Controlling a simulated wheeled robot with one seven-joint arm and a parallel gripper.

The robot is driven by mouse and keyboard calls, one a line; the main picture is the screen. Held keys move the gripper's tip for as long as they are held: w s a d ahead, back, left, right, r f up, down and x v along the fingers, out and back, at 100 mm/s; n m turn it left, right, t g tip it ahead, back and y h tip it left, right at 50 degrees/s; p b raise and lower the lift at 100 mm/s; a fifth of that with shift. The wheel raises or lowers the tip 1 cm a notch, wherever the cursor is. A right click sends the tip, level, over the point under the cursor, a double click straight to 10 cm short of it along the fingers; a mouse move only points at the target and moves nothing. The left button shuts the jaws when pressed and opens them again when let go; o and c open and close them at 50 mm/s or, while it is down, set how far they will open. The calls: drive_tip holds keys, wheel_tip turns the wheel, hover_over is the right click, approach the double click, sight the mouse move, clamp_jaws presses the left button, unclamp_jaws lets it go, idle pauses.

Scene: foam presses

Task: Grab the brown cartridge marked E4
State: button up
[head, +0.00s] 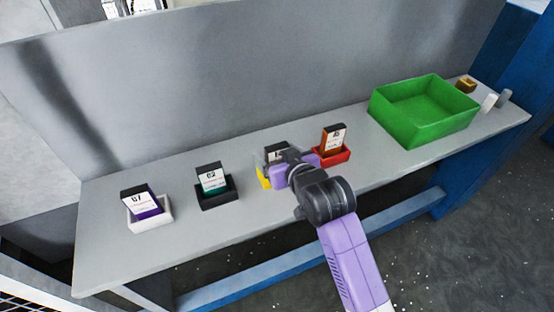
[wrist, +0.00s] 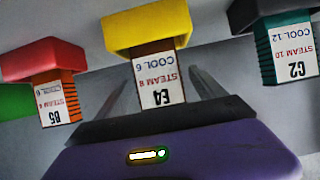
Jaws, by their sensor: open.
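The cartridge marked E4 (wrist: 160,80) hangs upside down in the wrist view, its white label facing the camera and a narrow brown strip showing beside the label. It sits in a yellow holder (wrist: 150,30). In the head view the dark top and label of the E4 cartridge (head: 277,150) show behind my gripper, and only part of the yellow holder (head: 262,178) is visible. My gripper (head: 284,164) is open at this cartridge. In the wrist view its two grey fingers lie left and right of the label; I cannot tell whether they touch it.
An orange B5 cartridge (head: 334,139) in a red holder (head: 332,158) stands close on the right. A green C2 cartridge (head: 211,178) in a black holder (head: 217,198) and a purple cartridge (head: 140,203) in a white holder stand left. A green bin (head: 425,125) is further right.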

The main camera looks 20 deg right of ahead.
drive_tip(key=shift+c, duration=0.2)
drive_tip(key=c, duration=1.4)
drive_tip(key=shift+c, duration=0.3)
drive_tip(key=shift+w+r, duration=0.1)
